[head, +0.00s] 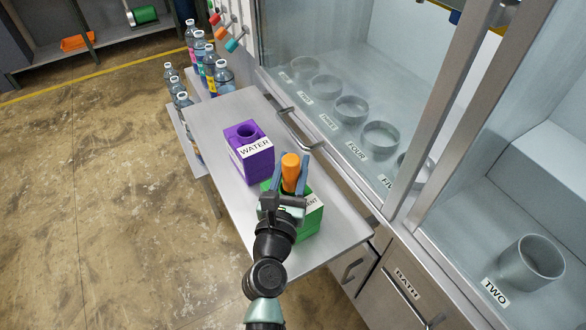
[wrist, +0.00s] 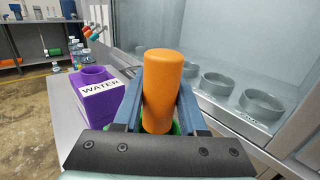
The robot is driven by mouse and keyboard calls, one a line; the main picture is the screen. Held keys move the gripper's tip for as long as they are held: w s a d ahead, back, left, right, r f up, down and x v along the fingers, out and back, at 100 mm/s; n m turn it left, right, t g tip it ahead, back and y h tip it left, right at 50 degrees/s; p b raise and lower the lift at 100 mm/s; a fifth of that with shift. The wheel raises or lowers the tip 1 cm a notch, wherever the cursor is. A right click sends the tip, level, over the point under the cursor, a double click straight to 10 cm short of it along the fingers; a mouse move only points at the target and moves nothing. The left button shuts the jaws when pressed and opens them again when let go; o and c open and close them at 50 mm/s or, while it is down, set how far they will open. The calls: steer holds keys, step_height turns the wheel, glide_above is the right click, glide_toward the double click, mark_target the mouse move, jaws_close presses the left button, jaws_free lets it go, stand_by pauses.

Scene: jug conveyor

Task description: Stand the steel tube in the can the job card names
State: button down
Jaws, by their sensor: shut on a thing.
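My gripper (head: 290,178) is shut on an upright orange cylinder (head: 290,160), which also stands between the fingers in the wrist view (wrist: 162,80). It is over a green can (head: 310,222) whose label is partly hidden and ends in "ENT". A bit of green rim shows around the cylinder's lower end in the wrist view; I cannot tell whether that end is inside the opening. A purple can (head: 250,163) labelled WATER, with a round opening, stands left of the green one. I see no steel-coloured tube and no readable job card.
The cans stand on a grey metal side table (head: 215,115). Several bottles (head: 210,65) stand at its far end. A glass-fronted cabinet (head: 330,60) on the right holds several grey ring holders with number labels. Floor at left is clear.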

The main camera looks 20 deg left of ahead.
steer(key=shift+r, duration=0.1)
steer(key=shift+f, duration=0.2)
steer(key=shift+c, duration=2.3)
jaws_free()
steer(key=shift+r, duration=0.25)
steer(key=shift+s+f, duration=0.1)
steer(key=shift+s, duration=0.2)
steer(key=b+v, duration=0.2)
steer(key=v, duration=0.9)
steer(key=shift+s, duration=0.2)
